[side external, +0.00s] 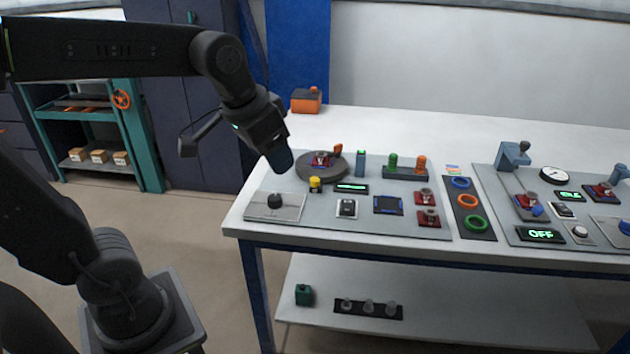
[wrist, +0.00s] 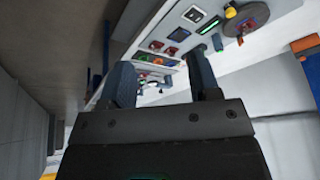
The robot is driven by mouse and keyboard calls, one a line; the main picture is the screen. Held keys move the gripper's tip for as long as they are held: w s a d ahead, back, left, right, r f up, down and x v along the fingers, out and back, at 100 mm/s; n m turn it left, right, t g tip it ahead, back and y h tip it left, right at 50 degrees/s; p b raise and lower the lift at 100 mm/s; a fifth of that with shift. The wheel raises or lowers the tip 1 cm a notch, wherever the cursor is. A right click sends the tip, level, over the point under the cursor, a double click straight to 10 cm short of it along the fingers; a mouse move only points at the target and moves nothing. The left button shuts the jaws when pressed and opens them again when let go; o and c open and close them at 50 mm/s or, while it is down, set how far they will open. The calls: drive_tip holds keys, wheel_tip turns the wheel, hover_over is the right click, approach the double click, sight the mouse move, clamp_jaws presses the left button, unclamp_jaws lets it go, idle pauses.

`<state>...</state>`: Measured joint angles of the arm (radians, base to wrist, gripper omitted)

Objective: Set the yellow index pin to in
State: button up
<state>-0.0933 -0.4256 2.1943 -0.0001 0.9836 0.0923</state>
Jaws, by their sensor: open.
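The yellow index pin (side external: 315,184) is a small yellow knob at the front edge of the dark round turntable (side external: 312,172) on the left panel. I cannot tell from its look how far in it sits. The pin also shows in the wrist view (wrist: 230,12), near the top right, beside the disc. My gripper (side external: 281,162) hangs above and to the left of the turntable, apart from the pin. Its two blue fingers are spread with nothing between them in the wrist view (wrist: 161,80).
A black knob (side external: 275,200) on a light plate is at the panel's left front. A blue-grey post (side external: 360,163), a green display (side external: 352,188) and a rocker switch (side external: 347,208) lie near the pin. An orange box (side external: 306,100) stands behind; the white tabletop (side external: 400,128) there is bare.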

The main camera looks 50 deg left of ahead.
drive_tip(key=w+a+g, duration=0.1)
drive_tip(key=w+a, duration=0.5)
drive_tip(key=w, duration=0.5)
drive_tip(key=g, duration=0.3)
hover_over(315, 179)
wheel_tip(315, 179, down, 14)
wheel_tip(315, 179, down, 13)
drive_tip(key=shift+f, duration=0.15)
clamp_jaws()
